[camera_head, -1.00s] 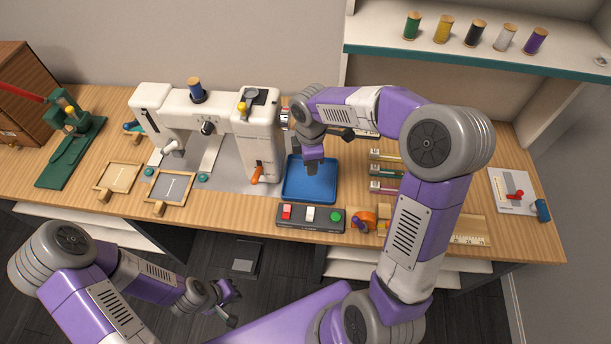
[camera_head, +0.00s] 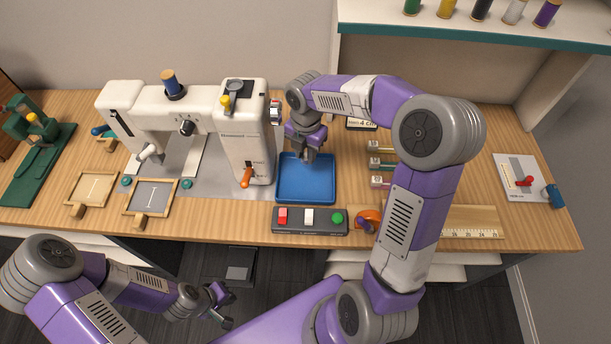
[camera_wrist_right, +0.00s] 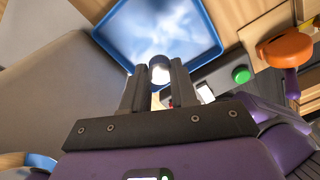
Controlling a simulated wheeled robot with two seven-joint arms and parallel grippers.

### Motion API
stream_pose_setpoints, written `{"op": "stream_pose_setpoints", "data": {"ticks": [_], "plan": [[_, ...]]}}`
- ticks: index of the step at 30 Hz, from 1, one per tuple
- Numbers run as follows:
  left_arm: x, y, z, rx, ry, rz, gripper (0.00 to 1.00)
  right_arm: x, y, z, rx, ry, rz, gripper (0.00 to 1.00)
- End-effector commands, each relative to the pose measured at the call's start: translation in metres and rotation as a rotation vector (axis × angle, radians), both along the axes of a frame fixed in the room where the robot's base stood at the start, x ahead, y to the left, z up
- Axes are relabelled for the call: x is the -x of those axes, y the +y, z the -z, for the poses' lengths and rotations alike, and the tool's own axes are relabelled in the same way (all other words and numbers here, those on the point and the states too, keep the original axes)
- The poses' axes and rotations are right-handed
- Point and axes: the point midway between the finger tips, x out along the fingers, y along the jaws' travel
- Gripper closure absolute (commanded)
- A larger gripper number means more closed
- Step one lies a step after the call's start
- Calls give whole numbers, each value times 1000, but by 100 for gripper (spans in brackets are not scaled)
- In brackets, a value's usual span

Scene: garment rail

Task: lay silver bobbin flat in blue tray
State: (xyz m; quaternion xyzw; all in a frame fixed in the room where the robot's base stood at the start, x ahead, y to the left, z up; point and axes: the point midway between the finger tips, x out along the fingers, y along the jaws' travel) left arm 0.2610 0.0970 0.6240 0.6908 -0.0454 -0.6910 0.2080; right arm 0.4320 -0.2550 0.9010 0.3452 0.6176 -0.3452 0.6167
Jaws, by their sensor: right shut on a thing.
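The blue tray (camera_head: 306,193) lies on the table right of the sewing machine and looks empty; it also shows at the top of the right wrist view (camera_wrist_right: 207,58). My right gripper (camera_head: 308,155) points down over the back part of the tray. In the right wrist view it is shut on the small silver bobbin (camera_wrist_right: 159,73), held between the fingertips in front of the tray. The bobbin cannot be made out in the head view. My left gripper (camera_head: 221,306) is open and empty, low in front of the table.
The white sewing machine (camera_head: 247,135) stands close left of the tray. A button box (camera_head: 309,221) lies just in front of it, with an orange tape dispenser (camera_head: 367,220) to its right. Small labelled spools (camera_head: 381,163) lie to the right. A shelf (camera_head: 470,30) with thread spools overhangs the back right.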

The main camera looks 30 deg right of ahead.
Motion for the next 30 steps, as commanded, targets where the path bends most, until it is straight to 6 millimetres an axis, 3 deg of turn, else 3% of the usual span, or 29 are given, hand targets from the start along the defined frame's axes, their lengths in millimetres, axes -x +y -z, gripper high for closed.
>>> {"op": "stream_pose_setpoints", "data": {"ticks": [1,3,11,20,30], "plan": [[0,0,7,0,0,0,100,1,0,15,0,4,-1,100],[0,0,11,0,0,0,100,1,0,27,1,3,-1,100],[0,0,16,0,0,0,100,0,0,44,1,1,1,100],[0,0,36,0,0,0,100,0,0,95,1,1,0,100],[0,0,36,0,0,0,100,0,0,98,1,-1,1,100]]}}
